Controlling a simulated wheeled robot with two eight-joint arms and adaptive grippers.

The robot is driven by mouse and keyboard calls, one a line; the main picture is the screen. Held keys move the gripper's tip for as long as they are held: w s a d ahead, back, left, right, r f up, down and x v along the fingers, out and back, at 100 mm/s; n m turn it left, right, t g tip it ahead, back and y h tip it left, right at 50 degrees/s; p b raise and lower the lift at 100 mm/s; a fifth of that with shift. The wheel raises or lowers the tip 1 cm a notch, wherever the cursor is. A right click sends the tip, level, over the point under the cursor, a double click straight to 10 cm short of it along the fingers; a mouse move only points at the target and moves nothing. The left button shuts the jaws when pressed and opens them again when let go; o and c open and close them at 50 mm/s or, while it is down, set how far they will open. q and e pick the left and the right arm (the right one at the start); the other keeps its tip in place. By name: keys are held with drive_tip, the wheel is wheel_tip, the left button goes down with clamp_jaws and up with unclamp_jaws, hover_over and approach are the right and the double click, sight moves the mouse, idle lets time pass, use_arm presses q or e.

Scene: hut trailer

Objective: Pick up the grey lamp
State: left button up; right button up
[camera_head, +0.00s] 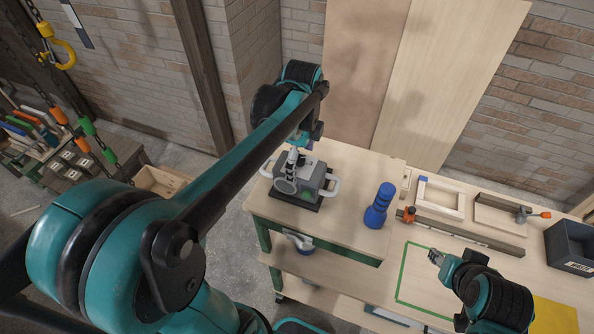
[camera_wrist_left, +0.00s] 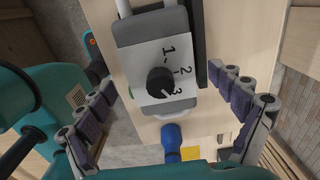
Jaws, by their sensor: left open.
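The grey lamp (camera_head: 312,174), a boxy grey body with pale side handles, stands on a black base near the left end of the wooden workbench. In the left wrist view the lamp (camera_wrist_left: 135,38) shows a pale panel with a black dial and the marks 1, 2, 3. My left gripper (camera_head: 291,168) is above the lamp and hides part of it. In the left wrist view its fingers (camera_wrist_left: 163,82) are spread, with the lamp's body between and beyond them; contact cannot be told. My right gripper (camera_head: 436,257) is over the bench, away from the lamp; its jaws are too small to read.
Farther right are a pale wooden frame (camera_head: 437,197), a clamp (camera_head: 408,214) and a dark bin (camera_head: 571,248). A green outline (camera_head: 401,271) marks bare bench. A brick wall stands behind.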

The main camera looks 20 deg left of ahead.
use_arm(q)
drive_tip(key=f, duration=0.5)
drive_tip(key=shift+w+a, duration=0.2)
drive_tip(key=shift+a, duration=0.15)
drive_tip(key=shift+f, duration=0.35)
drive_tip(key=shift+s+d+f, duration=0.1)
drive_tip(key=shift+d, duration=0.05)
drive_tip(key=shift+s+d, duration=0.1)
drive_tip(key=c, duration=1.6)
